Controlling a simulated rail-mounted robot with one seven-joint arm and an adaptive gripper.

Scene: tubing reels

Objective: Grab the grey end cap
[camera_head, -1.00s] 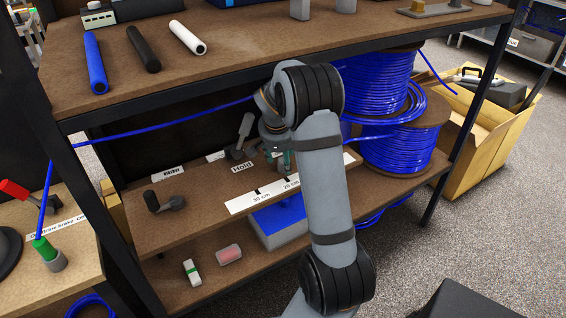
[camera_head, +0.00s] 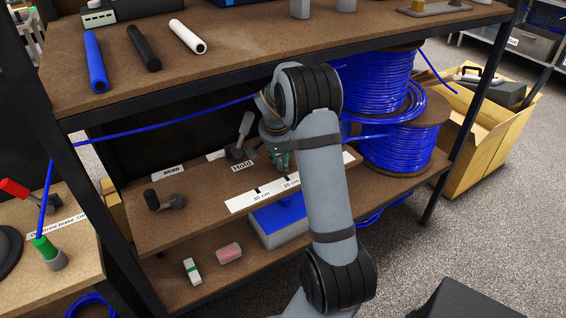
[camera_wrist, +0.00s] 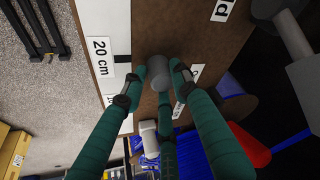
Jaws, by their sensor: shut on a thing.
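The grey end cap (camera_wrist: 157,77) is a small round grey piece in the wrist view, over the brown shelf board. My gripper (camera_wrist: 158,69) has its teal fingers around it, with a fingertip against it on either side and a third finger below in the picture. It is shut on the cap. In the head view my gripper (camera_head: 281,158) is low at the middle shelf, beside the ruler strip, and my arm partly hides it. I cannot make out the cap there. Whether it still touches the board is unclear.
A white ruler strip (camera_head: 262,196) lies along the shelf's front edge. A grey lever clamp (camera_head: 241,140) stands just left of my gripper. Blue tubing (camera_head: 180,124) stretches from the reels (camera_head: 398,145) at right to the left table. The upper shelf (camera_head: 265,45) overhangs this space.

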